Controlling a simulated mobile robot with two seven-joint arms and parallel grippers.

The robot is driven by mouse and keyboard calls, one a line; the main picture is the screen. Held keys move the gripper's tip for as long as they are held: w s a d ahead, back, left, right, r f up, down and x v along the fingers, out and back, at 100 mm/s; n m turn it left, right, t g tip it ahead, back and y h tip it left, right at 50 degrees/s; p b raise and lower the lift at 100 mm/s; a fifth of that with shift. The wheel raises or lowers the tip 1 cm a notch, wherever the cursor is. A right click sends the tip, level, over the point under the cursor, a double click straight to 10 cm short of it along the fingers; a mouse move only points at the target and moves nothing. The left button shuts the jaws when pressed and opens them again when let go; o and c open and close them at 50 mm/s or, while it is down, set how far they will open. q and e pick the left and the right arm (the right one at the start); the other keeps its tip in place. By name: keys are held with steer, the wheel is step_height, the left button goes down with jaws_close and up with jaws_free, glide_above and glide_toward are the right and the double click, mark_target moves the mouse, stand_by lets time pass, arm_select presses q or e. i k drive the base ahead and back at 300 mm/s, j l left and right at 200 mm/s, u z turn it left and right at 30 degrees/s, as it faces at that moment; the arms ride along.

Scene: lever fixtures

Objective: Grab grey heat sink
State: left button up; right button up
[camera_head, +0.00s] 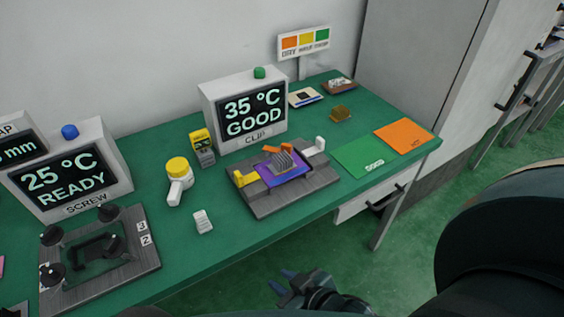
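A grey finned heat sink (284,161) sits on a purple board (270,173) in the grey clip fixture (265,207) at the middle of the green table. An orange clip lever (271,149) lies right behind it. A small light grey block (203,221) stands on the table left of the fixture; I cannot tell exactly what it is. My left gripper is not in view.
The screw fixture (135,267) with dark knobs is at the left. A display reading 35 °C GOOD (254,112) stands behind the clip fixture. Green (366,157) and orange (404,136) mats lie at the right.

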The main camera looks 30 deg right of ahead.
mark_target(283, 163)
steer(key=z, duration=0.35)
steer(key=j+z, duration=0.15)
steer(key=z, duration=0.6)
